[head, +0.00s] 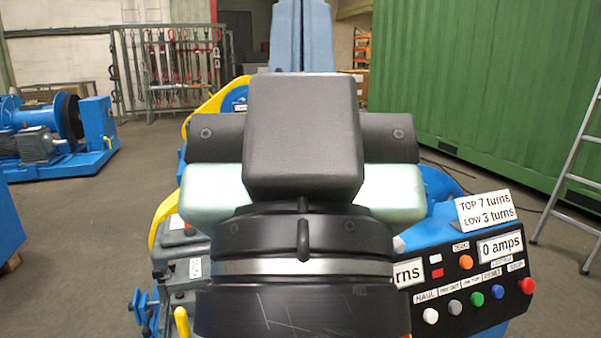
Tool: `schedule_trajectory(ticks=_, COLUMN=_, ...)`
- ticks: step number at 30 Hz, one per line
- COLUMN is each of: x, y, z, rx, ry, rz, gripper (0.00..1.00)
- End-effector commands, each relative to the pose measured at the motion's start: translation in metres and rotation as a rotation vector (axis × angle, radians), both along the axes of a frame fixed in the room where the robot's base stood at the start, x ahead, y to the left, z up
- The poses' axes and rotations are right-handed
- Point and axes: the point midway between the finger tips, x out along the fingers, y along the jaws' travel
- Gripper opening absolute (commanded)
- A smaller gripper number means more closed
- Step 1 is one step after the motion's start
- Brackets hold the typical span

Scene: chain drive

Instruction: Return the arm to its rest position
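My gripper (303,140) is seen from behind in the middle of the head view. Its black housing and the pale green parts at its two sides show, above the dark rounded wrist of my arm. Its fingertips are hidden, so I cannot tell if it is open or shut or whether it holds anything. The gripper and wrist cover much of the blue machine (440,197) behind them. A control panel (465,278) with coloured buttons stands at the right. Its signs read "TOP 7 turns LOW 3 turns" and "0 amps"; another ending in "rns" is partly covered.
Yellow curved parts (163,218) and a grey box (178,250) lie close on the left. A ladder (575,170) and a green container (480,90) stand at the right. Another blue machine (50,135) and a rack (165,70) stand further back. Floor (90,225) is clear at left.

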Motion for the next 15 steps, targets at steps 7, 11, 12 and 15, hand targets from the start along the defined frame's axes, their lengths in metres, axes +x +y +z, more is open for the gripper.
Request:
schedule_trajectory(ticks=7, x=0.001, y=0.001, z=0.091, rx=-0.002, ry=0.002, rz=-0.001, gripper=0.00)
schedule_trajectory(ticks=11, x=0.001, y=0.001, z=0.130, rx=-0.003, ry=0.003, rz=-0.001, gripper=0.00)
schedule_trajectory(ticks=12, x=0.001, y=0.001, z=0.142, rx=-0.004, ry=0.004, rz=-0.001, gripper=0.00)
schedule_trajectory(ticks=15, x=0.001, y=0.001, z=0.172, rx=-0.004, ry=0.004, rz=-0.001, gripper=0.00)
